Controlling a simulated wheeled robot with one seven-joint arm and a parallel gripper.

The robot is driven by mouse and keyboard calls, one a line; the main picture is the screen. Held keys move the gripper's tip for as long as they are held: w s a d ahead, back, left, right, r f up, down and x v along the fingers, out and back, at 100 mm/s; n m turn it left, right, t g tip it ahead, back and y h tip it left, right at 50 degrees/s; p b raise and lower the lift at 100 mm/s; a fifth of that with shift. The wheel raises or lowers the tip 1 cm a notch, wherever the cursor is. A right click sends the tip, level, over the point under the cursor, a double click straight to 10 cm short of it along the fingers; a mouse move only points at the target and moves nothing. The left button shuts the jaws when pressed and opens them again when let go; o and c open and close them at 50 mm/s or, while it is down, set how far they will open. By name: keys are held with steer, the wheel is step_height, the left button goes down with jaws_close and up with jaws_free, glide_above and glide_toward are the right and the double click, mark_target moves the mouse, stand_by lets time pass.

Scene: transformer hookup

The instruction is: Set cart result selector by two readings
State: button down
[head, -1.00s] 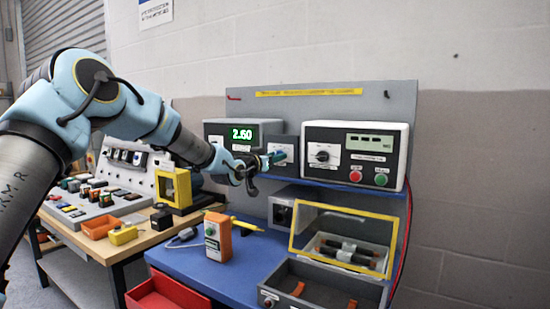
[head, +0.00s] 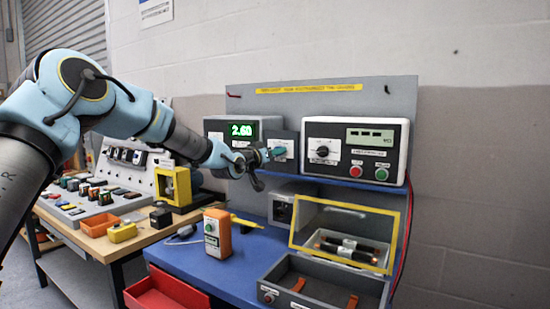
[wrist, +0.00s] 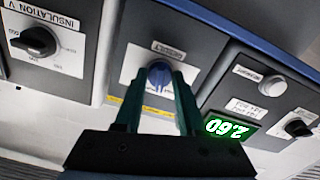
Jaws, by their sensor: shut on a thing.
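The result selector is a small grey box (head: 283,140) between two instruments on the bench's back shelf. In the wrist view its blue knob (wrist: 159,74) sits under a RESULT label. My gripper (wrist: 162,80) is shut on this knob, with one green finger on each side. My gripper (head: 269,155) also shows at the box in the head view, where it partly hides the knob. The left instrument's green display (head: 242,130) reads 2.60. The right instrument's display (head: 370,137) shows only dark bars, and I cannot read a number from it.
The right instrument has a black dial (head: 323,152), a red button (head: 355,171) and a green button (head: 382,174). Below stand a yellow-rimmed box (head: 293,225) holding dark rods and an open grey tray (head: 375,293). An orange handheld unit (head: 218,233) stands on the blue bench top.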

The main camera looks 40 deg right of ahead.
steer(key=shift+f+n+b, duration=0.1)
steer(key=shift+n+b, duration=1.4)
steer(key=shift+n, duration=1.4)
steer(key=c, duration=0.5)
jaws_free()
steer(key=b+v, duration=0.3)
steer(key=v, duration=0.8)
steer(key=shift+w, duration=0.1)
